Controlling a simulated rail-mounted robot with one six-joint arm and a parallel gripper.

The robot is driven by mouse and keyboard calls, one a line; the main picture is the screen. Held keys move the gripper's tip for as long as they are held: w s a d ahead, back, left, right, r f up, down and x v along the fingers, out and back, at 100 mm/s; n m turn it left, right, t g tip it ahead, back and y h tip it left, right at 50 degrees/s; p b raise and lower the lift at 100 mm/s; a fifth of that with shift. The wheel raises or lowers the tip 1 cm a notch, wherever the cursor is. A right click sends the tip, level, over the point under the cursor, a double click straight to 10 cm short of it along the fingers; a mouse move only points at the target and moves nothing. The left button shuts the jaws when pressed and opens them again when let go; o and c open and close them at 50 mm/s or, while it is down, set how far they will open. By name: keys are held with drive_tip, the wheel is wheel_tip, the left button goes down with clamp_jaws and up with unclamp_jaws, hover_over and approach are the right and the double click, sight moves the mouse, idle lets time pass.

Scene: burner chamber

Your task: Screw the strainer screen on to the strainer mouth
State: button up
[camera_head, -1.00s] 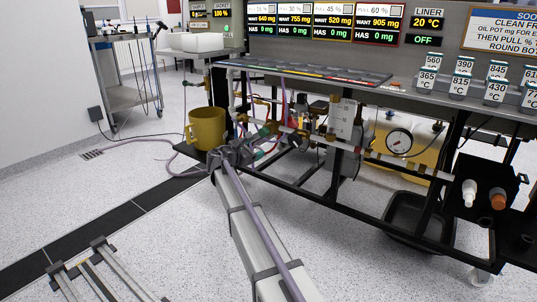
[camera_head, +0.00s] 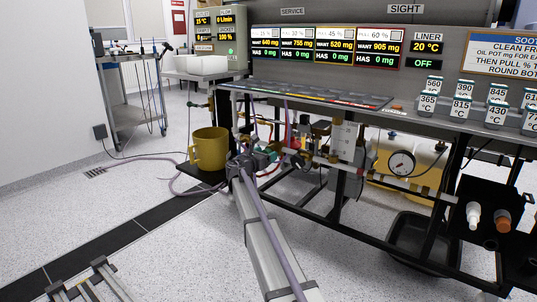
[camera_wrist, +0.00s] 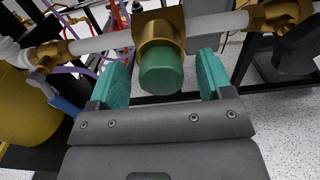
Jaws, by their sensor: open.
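In the wrist view a brass fitting (camera_wrist: 158,30) sits on a white pipe, with a green rounded cylindrical piece (camera_wrist: 160,70) at its near end. I take this as the strainer; whether the green piece is the screen, and whether it is threaded on, I cannot tell. My gripper (camera_wrist: 164,62) is open, with one teal finger on each side of the green piece. A gap shows on both sides, so neither finger touches it. In the head view my gripper (camera_head: 262,156) is at the pipework under the bench, where the strainer is too small to make out.
A yellow mug (camera_head: 208,150) stands left of my gripper on a black shelf. The bench (camera_head: 300,95) overhangs the pipes. A yellow tank with a gauge (camera_head: 402,163), a black tray (camera_head: 424,240) and two bottles (camera_head: 473,214) are to the right. Open floor lies left.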

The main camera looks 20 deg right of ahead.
drive_tip(key=shift+d, duration=0.15)
drive_tip(key=n, duration=1.2)
drive_tip(key=shift+n, duration=1.3)
